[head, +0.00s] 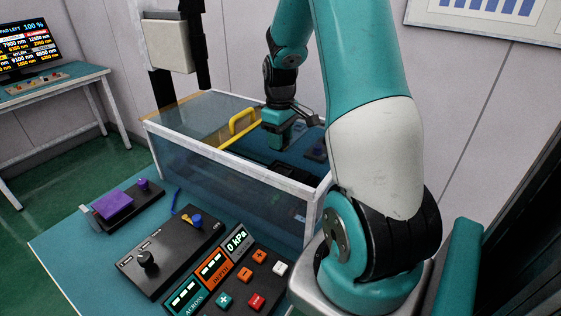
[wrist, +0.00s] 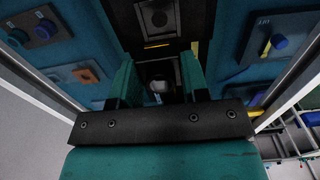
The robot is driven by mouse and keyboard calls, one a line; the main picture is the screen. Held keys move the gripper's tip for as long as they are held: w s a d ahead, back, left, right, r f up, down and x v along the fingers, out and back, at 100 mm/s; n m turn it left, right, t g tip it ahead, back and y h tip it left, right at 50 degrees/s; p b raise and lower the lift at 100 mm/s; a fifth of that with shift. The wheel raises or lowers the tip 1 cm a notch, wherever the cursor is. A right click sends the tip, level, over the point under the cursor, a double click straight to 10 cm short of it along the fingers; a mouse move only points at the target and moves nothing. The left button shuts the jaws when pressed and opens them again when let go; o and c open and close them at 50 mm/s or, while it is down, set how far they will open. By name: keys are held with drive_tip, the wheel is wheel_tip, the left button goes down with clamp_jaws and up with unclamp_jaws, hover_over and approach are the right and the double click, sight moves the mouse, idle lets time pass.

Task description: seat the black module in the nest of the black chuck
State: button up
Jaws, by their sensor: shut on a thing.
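My gripper (head: 283,142) is inside the clear-walled enclosure in the head view. In the wrist view, my gripper's teal fingers (wrist: 157,85) are shut on a dark thing, which I take to be the black module (wrist: 160,68); a pale round spot shows on it. A black block with a recessed square face, which looks like the black chuck (wrist: 127,22), lies just beyond the fingertips. In the head view a dark shape, probably the chuck (head: 268,173), lies below the gripper. I cannot tell whether module and chuck touch. The module is not distinguishable in the head view.
The enclosure's white rim (head: 240,168) and clear walls stand close around the arm. A yellow handle (head: 242,121) is left of the gripper. Outside are a control panel (head: 222,272), a black box with a knob (head: 165,250) and a purple pad (head: 113,206).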

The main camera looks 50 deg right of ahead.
sight(281, 172)
wheel_tip(281, 172, down, 8)
drive_tip(key=shift+f, duration=0.2)
drive_tip(key=shift+f, duration=0.1)
drive_tip(key=o, duration=0.9)
